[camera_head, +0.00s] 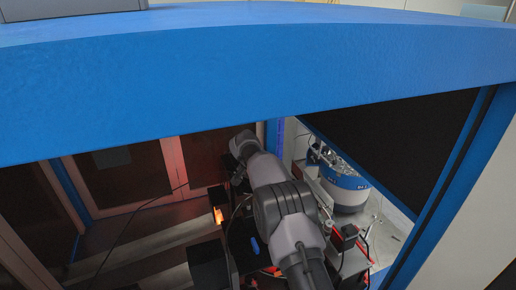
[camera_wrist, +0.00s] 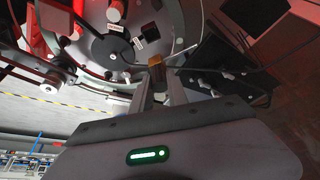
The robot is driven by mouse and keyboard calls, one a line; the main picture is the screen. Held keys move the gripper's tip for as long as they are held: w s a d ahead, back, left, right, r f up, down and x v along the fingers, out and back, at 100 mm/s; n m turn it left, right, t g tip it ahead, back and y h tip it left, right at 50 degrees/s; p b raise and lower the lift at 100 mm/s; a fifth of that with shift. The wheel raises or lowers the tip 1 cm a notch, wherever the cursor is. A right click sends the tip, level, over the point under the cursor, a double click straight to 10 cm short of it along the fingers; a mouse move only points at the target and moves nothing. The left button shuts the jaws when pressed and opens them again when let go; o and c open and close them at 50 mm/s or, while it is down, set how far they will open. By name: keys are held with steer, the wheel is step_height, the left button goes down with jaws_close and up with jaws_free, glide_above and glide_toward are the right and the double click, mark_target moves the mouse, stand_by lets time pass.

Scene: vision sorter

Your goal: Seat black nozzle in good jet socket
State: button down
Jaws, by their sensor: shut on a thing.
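In the wrist view my gripper (camera_wrist: 157,82) has its two fingers shut on a small brownish-dark block, which I take to be the black nozzle (camera_wrist: 156,64). The nozzle stands out past the fingertips, in front of a large round dark machine disc (camera_wrist: 92,50). Whether it touches anything there cannot be told. The disc area has small white labels, a dark square (camera_wrist: 150,32) and a round dark hub. I cannot tell which part is the good jet socket. In the head view my arm hides the gripper and nozzle.
A blue frame (camera_head: 250,85) arches over the opening my arm reaches through. A blue-and-white round machine (camera_head: 346,188) stands right of the arm. A black box (camera_head: 208,266) and an orange light (camera_head: 218,214) are left of it. Dark blocks and cables (camera_wrist: 215,75) lie close right of the fingers.

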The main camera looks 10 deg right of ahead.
steer(key=shift+w+d+f+m, duration=0.15)
steer(key=shift+d+f+m, duration=0.15)
steer(key=shift+f, duration=0.2)
steer(key=shift+s+f, duration=0.6)
steer(key=shift+f, duration=0.05)
steer(key=f+b, duration=0.2)
steer(key=f, duration=0.1)
steer(key=f+b, duration=0.2)
steer(key=f, duration=0.1)
steer(key=shift+w+f, duration=0.2)
steer(key=shift+f, duration=0.05)
steer(key=shift+r, duration=0.1)
steer(key=shift+b, duration=1)
steer(key=shift+f+b, duration=1.2)
steer(key=shift+f, duration=0.15)
steer(key=c, duration=0.8)
jaws_free()
